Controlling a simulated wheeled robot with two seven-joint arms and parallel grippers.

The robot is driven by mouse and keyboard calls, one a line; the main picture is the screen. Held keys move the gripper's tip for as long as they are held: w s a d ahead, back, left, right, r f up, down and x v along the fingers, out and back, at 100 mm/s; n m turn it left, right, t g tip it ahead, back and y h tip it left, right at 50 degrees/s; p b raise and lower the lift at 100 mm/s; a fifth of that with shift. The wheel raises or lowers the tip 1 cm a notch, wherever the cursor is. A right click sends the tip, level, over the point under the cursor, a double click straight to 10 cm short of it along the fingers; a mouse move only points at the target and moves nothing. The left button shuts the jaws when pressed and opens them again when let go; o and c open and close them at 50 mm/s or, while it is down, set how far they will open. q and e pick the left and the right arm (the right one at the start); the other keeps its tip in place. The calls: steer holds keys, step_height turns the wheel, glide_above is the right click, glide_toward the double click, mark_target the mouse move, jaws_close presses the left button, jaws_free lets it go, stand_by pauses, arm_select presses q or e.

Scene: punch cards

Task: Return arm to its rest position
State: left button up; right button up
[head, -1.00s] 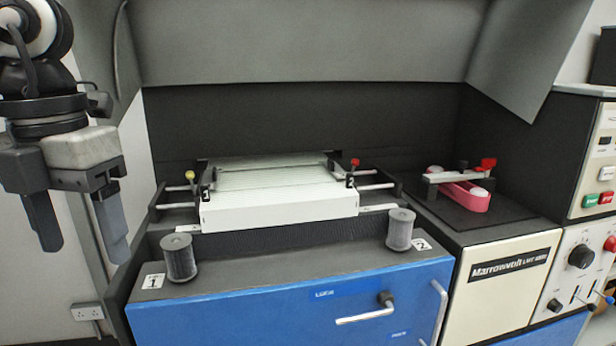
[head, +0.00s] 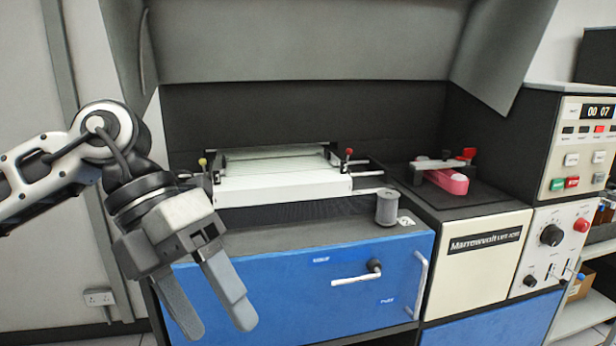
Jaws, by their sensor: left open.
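My left gripper (head: 218,325) hangs in the left of the head view, fingers pointing down and slightly right. It is open, with a clear gap and nothing between its fingers. It is in front of the left part of the machine's blue front panel (head: 295,295), and my arm comes in from the left edge. The gripper and wrist hide the machine's left front corner. My right gripper is not in view.
A white card stack (head: 270,190) lies in the machine bed under the grey hood (head: 320,50). A grey roller (head: 388,207) stands at the front edge. A pink part (head: 445,180) sits on the right unit. The panel's handle (head: 357,275) sticks out.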

arm_select(q)
steer(key=s+d+r+n+g+h, duration=0.1)
steer(key=s+d+g+h, duration=0.25)
steer(key=d+h, duration=0.75)
steer(key=w+a+f+n+t+y, duration=0.15)
steer(key=w+f+n+t, duration=0.25)
steer(key=n+t, duration=0.45)
steer(key=w+a+f+n+t, duration=0.2)
steer(key=w+f+n+t, duration=0.15)
steer(key=n+t, duration=0.55)
steer(key=w+a+f+n+t+y, duration=0.1)
steer(key=w+a+f+n+t, duration=0.2)
steer(key=n+t, duration=0.55)
steer(key=s+a+f+n+g+y, duration=0.2)
steer(key=s+a+f+n+y, duration=0.1)
steer(key=f, duration=0.6)
steer(key=s+a+f+n+g+y, duration=0.3)
steer(key=s+f+n+y, duration=0.1)
steer(key=f, duration=0.5)
steer(key=s+a+f+n+g+y, duration=0.3)
steer(key=s+f+n+y, duration=0.1)
steer(key=f, duration=0.6)
steer(key=shift+s+a+n+y, duration=0.2)
steer(key=shift+s+n+y, duration=0.15)
steer(key=shift+s, duration=0.35)
steer(key=shift+f+g, duration=0.1)
steer(key=shift+g, duration=0.15)
